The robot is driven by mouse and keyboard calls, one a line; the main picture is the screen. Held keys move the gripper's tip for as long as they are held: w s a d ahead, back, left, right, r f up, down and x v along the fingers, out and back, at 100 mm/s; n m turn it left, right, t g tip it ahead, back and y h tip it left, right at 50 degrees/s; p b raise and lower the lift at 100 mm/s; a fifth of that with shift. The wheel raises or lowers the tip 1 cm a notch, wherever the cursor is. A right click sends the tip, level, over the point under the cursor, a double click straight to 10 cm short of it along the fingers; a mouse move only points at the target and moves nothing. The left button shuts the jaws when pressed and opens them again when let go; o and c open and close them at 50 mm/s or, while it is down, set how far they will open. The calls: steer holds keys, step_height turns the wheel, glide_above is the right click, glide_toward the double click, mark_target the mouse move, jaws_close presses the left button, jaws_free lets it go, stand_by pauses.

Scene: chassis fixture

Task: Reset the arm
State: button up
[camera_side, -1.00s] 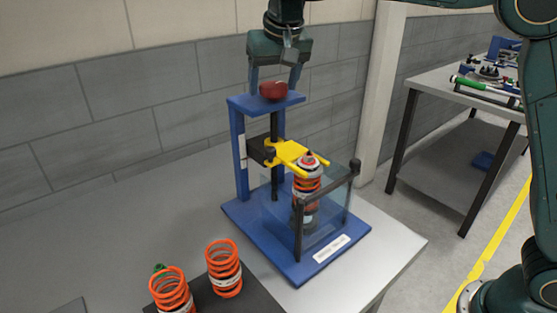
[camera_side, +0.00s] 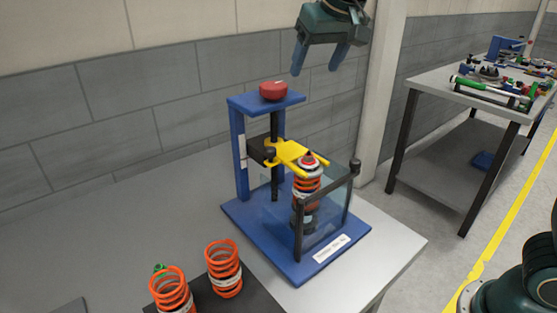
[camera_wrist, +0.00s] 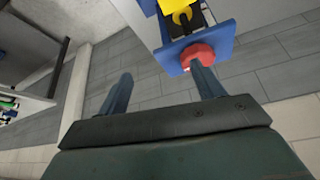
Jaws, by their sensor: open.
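My gripper (camera_side: 315,66) is open and empty, in the air above and to the right of the blue press fixture (camera_side: 237,150). A red knob (camera_side: 273,91) sits on top of the fixture, clear of the fingers in the side view. In the wrist view my gripper (camera_wrist: 160,90) has its two blue fingers spread, and the red knob (camera_wrist: 198,55) shows beyond the right fingertip. A yellow fork (camera_side: 290,154) reaches over a shock absorber with an orange spring (camera_side: 308,184), which stands upright in the fixture behind a clear guard (camera_side: 334,200).
Two orange springs (camera_side: 224,268) stand on a black mat (camera_side: 256,296) at the table's front. A second bench (camera_side: 428,80) with tools is at the right. A pale post (camera_side: 380,90) and the tiled wall stand behind the fixture.

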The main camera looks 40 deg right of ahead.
steer(key=s+d+f+n, duration=0.1)
steer(key=s+f, duration=0.2)
steer(key=s, duration=0.6)
steer(key=s+d+f, duration=0.2)
steer(key=s+f, duration=0.2)
steer(key=s, duration=0.5)
steer(key=s+d+f+n+y, duration=0.1)
steer(key=s+f, duration=0.3)
steer(key=s, duration=0.5)
steer(key=shift+s+d+f+n, duration=0.25)
steer(key=shift+s+d+n, duration=0.1)
steer(key=shift+d, duration=0.4)
